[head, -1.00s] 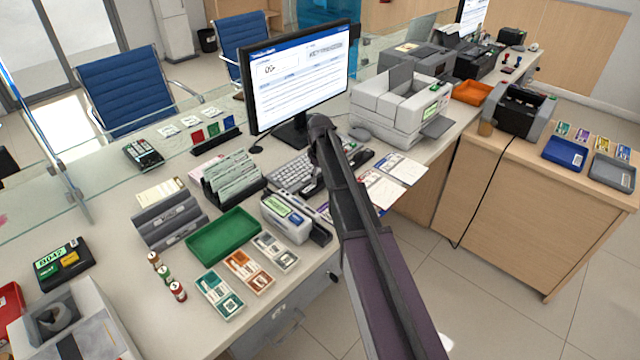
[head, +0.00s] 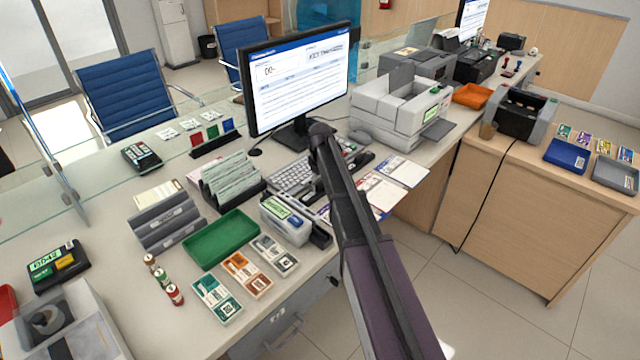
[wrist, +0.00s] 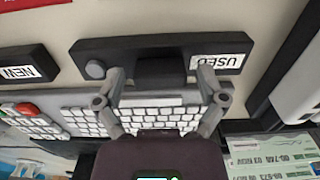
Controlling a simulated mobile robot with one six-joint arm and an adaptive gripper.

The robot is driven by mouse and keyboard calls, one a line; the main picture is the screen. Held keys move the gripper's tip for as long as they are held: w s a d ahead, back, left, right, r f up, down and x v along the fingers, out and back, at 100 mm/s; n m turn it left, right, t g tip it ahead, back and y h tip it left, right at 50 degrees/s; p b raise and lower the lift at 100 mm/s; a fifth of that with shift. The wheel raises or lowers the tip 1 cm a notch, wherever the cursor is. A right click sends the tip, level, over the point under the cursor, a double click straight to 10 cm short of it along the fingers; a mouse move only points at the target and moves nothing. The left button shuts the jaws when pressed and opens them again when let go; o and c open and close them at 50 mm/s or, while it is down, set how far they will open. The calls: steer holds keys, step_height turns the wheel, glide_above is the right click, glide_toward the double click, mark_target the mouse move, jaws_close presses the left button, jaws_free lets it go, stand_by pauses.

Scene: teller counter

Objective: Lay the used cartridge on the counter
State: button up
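The used cartridge (wrist: 118,51), a long dark bar with a grey knob and a white "USED" label, lies across the wrist view with a block-shaped grip at its middle. It appears to rest on the counter (wrist: 150,16) beside the keyboard. My gripper (wrist: 161,76) is open, its two fingers on either side of the grip with a visible gap at each. A dark part labelled "NEW" (wrist: 22,68) lies to the left. In the head view my arm hides the gripper and most of this spot.
The white keyboard (wrist: 60,118) is close below the fingers. A monitor (head: 298,80), a green tray (head: 222,238), a grey device with a green display (head: 284,222) and a white printer (head: 400,112) crowd the counter. Papers (head: 384,190) lie right of my arm.

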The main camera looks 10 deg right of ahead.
mark_target(320, 182)
steer(key=shift+r, duration=0.15)
stand_by(0.3)
step_height(320, 182, up, 12)
steer(key=p, duration=1.2)
stand_by(0.6)
steer(key=s+m, duration=0.7)
steer(key=s, duration=2.2)
